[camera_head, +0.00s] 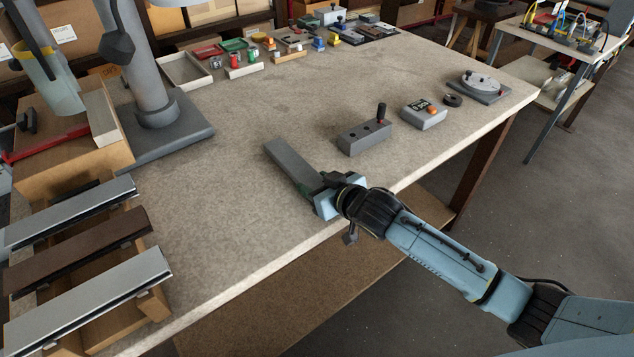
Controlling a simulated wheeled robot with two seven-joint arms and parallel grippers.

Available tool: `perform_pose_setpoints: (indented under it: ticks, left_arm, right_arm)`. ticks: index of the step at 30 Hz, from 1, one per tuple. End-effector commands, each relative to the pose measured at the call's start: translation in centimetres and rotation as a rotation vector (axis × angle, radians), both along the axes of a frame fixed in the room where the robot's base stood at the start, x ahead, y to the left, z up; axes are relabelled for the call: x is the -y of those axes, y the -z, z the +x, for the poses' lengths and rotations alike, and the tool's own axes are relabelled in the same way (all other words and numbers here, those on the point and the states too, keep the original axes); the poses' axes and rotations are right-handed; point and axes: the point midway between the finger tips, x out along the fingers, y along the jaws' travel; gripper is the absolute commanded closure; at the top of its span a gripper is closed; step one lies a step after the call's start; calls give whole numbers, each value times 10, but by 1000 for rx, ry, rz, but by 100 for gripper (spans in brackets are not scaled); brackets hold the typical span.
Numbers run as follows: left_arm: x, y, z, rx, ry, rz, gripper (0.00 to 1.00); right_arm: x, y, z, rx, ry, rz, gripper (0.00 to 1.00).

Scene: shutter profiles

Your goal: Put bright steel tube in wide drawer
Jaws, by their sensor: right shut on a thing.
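My right gripper (326,187) reaches over the bench's front edge and is shut on the near end of a grey metal bar (288,164). The bar points away to the upper left, low over the bench top; I cannot tell whether it touches it. It may be the bright steel tube, but its finish looks dull. Two silver profiles (70,210) (90,300) and a brown one (78,250) lie across an open wooden frame (150,310) at the left. I cannot make out which part is the wide drawer. My left gripper is not in view.
A grey column on a flat base (150,100) stands at the bench's left. Trays and small parts are at the back. The bench middle (220,140) is clear.

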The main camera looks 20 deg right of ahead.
Motion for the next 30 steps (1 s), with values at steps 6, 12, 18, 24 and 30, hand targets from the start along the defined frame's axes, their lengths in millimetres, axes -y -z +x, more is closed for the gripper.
perform_pose_setpoints:
  ticks: [6,12,18,24,30]
  left_arm:
    - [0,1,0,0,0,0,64]
    - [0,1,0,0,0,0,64]
    - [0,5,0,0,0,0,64]
    - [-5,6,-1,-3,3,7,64]
    - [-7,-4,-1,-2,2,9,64]
  right_arm:
    - [0,2,0,-1,0,0,34]
    - [0,2,0,-1,0,0,30]
    - [0,3,0,0,0,0,30]
    - [6,-3,-16,-3,-1,0,30]
    - [15,-24,-54,-2,-1,1,30]
